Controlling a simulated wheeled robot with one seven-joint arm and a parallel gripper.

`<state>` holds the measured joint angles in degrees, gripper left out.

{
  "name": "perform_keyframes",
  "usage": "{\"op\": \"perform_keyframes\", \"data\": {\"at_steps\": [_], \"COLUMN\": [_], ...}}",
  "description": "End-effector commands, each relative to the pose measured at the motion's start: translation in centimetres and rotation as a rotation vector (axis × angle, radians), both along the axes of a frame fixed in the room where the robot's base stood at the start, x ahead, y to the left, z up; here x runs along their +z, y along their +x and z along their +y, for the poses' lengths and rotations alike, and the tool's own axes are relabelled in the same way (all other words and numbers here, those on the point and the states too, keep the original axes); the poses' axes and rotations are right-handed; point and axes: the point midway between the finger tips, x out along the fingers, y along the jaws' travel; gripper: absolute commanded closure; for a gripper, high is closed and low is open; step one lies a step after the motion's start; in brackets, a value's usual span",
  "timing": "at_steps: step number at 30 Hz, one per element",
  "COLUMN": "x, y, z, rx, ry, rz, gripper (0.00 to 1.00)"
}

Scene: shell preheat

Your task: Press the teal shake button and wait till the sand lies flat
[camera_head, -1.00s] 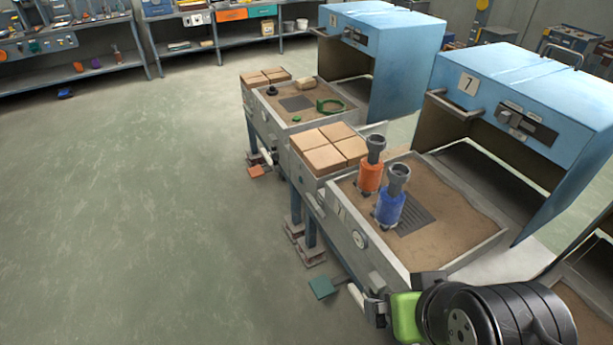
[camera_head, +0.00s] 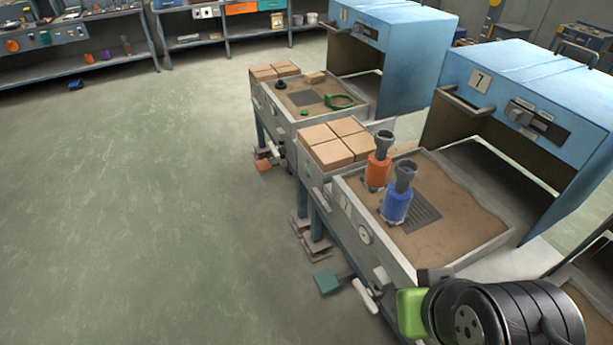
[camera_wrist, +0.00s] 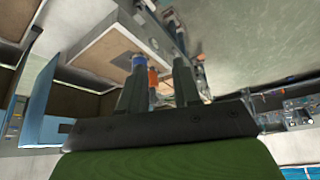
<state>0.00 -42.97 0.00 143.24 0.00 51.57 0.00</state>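The teal button (camera_head: 327,283) is a small square pad low by the near moulding bench, next to a white handle (camera_head: 365,297). The near sand tray (camera_head: 436,270) holds brown sand (camera_head: 455,195) around a dark slatted plate; its right edge looks wavy. An orange canister (camera_head: 377,170) and a blue canister (camera_head: 396,208) stand in the tray. My gripper (camera_wrist: 160,62) shows two fingers apart with nothing held; the orange and blue canisters appear far beyond them. In the head view the fingers cannot be made out clearly near my green hand, right of the button.
A blue hood (camera_head: 530,95) marked 7 stands behind the near tray. Tan blocks (camera_head: 335,140) lie left of it. A second bench with a sand tray (camera_head: 318,113) and an orange pad (camera_head: 265,165) stands farther off.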

Motion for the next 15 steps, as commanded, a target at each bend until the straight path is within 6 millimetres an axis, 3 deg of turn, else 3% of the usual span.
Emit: {"op": "perform_keyframes", "data": {"at_steps": [1, 6, 15], "x": [0.00, 0.00, 0.00], "y": [0.00, 0.00, 0.00], "z": [0.00, 0.00, 0.00], "rx": [0.000, 0.000, 0.000], "ry": [0.000, 0.000, 0.000], "rz": [0.000, 0.000, 0.000], "gripper": [0.76, 1.00, 1.00]}}
